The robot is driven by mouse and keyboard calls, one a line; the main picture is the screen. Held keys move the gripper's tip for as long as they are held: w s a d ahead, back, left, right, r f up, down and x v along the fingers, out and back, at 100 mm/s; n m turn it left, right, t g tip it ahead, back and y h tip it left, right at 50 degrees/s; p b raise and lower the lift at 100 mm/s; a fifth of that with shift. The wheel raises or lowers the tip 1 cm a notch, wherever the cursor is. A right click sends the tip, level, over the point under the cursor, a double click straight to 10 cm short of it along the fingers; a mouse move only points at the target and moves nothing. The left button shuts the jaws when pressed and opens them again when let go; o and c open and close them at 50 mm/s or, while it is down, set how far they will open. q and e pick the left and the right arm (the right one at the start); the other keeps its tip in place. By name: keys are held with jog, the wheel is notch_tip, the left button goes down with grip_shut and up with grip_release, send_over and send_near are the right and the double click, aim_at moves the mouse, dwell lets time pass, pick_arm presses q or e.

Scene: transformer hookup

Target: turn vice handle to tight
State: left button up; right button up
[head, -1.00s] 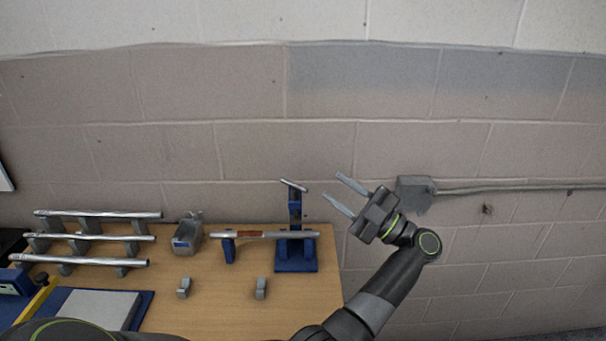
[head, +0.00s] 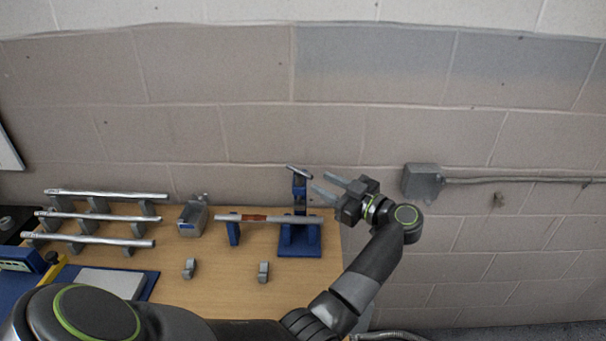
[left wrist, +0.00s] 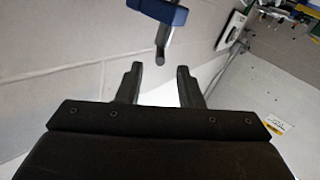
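The blue vice (head: 300,235) stands at the right end of the wooden bench, with its short silver handle (head: 299,172) at the top, slightly tilted. A long metal rod (head: 232,217) with a brown section lies level across the vice and a small blue support (head: 233,233). My left gripper (head: 320,182) is open and empty, just right of the handle, its fingers pointing left. In the left wrist view the handle (left wrist: 161,42) shows ahead of the gap between the open fingers (left wrist: 158,80), apart from them, below the blue vice top (left wrist: 158,10). My right gripper is not in view.
Several metal rods (head: 100,216) lie on grey supports at the left of the bench (head: 215,285). A grey device (head: 193,218) and two small grey brackets (head: 263,271) stand in the middle. A brick wall with a grey box (head: 421,181) is close behind.

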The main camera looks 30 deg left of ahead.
aim_at(302, 171)
pick_arm(q)
jog(key=a, duration=0.2)
jog(key=a+b, duration=0.1)
jog(key=a, duration=0.2)
jog(key=w+a, duration=0.1)
jog(key=a, duration=0.1)
jog(key=shift+a+b, duration=0.3)
jog(key=shift+b, duration=0.05)
jog(key=shift+c, duration=0.3)
jog(key=shift+s+r, duration=0.1)
jog(key=shift+s, duration=0.05)
grip_shut()
